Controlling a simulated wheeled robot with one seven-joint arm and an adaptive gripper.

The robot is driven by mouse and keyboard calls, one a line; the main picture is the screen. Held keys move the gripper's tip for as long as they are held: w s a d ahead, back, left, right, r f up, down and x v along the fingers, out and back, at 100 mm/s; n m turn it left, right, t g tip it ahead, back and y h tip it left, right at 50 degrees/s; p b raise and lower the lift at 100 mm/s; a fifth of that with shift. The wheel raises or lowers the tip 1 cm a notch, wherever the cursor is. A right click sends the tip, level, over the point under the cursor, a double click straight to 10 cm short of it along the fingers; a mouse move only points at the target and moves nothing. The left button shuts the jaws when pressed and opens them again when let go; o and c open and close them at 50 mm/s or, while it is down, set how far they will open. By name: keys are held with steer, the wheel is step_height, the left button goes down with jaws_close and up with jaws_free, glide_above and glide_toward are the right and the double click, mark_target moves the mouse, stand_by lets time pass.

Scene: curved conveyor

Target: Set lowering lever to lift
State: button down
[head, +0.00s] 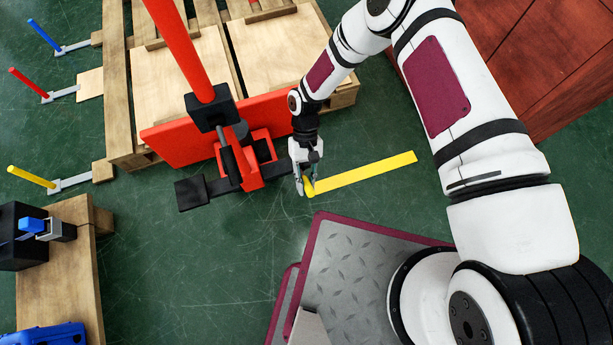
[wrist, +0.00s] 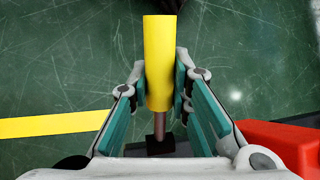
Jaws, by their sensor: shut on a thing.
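The lever has a yellow cylindrical grip (wrist: 159,60) on a thin metal rod that runs to a small black block in the wrist view. In the head view its yellow grip (head: 309,188) shows at the fingertips. I take it to be the lowering lever; its set position cannot be told. My gripper (head: 306,184) points down beside the red pallet jack (head: 185,140) and is shut on the yellow grip. In the wrist view its teal-padded fingers (wrist: 160,90) lie on both sides of it. The rod's lower end is partly hidden.
A yellow floor stripe (head: 365,172) runs right of my gripper. The jack's long red handle (head: 180,45) slants up left. A wooden pallet (head: 120,130) lies behind. Blue, red and yellow-handled posts stand at left. A wooden bench (head: 70,275) holds blue items.

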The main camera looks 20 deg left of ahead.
steer(key=shift+w, duration=0.1)
steer(key=c, duration=1.4)
jaws_free()
steer(key=shift+c, duration=0.2)
steer(key=v, duration=1.2)
steer(key=shift+a, duration=0.1)
